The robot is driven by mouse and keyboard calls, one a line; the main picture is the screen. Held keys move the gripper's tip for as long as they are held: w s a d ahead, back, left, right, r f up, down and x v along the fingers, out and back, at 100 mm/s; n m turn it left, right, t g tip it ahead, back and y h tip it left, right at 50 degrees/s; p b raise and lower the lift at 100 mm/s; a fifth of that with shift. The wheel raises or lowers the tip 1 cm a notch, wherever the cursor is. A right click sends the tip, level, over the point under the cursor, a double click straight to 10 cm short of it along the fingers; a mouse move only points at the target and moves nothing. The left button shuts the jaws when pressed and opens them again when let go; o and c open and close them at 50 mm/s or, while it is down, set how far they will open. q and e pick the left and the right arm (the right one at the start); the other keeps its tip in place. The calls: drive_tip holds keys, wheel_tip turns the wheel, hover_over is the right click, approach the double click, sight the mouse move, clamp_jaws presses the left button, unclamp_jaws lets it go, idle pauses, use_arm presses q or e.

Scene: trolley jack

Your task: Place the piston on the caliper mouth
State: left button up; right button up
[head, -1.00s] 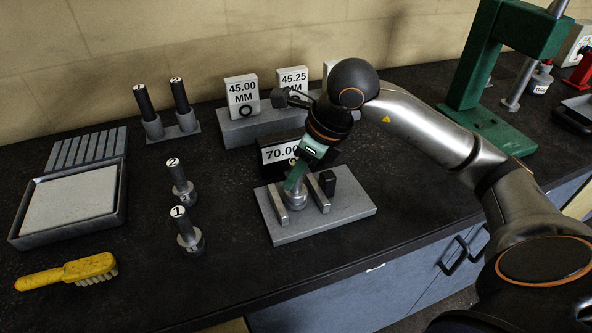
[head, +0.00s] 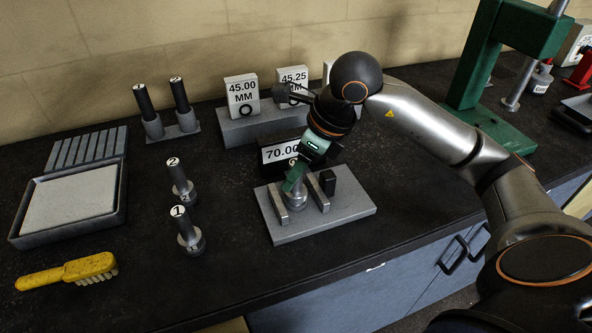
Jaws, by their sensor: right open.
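A silver piston (head: 299,200) stands on the grey plate, between the two upright bars of what looks like the caliper mouth (head: 318,190). The plate (head: 340,214) lies near the front of the bench. My right gripper (head: 292,181), with teal fingers, points down at the piston's top from above. It is open; its fingers and the arm hide part of the piston, so I cannot tell whether they touch it. My left gripper is not in view.
Numbered pieces 1 (head: 187,232) and 2 (head: 180,183) stand left of the plate. Further left are a grey tray (head: 117,207) and a yellow brush (head: 66,271). Size blocks on a stand (head: 240,134) are behind. A green press (head: 478,60) is at the right.

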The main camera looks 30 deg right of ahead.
drive_tip(key=v, duration=1.1)
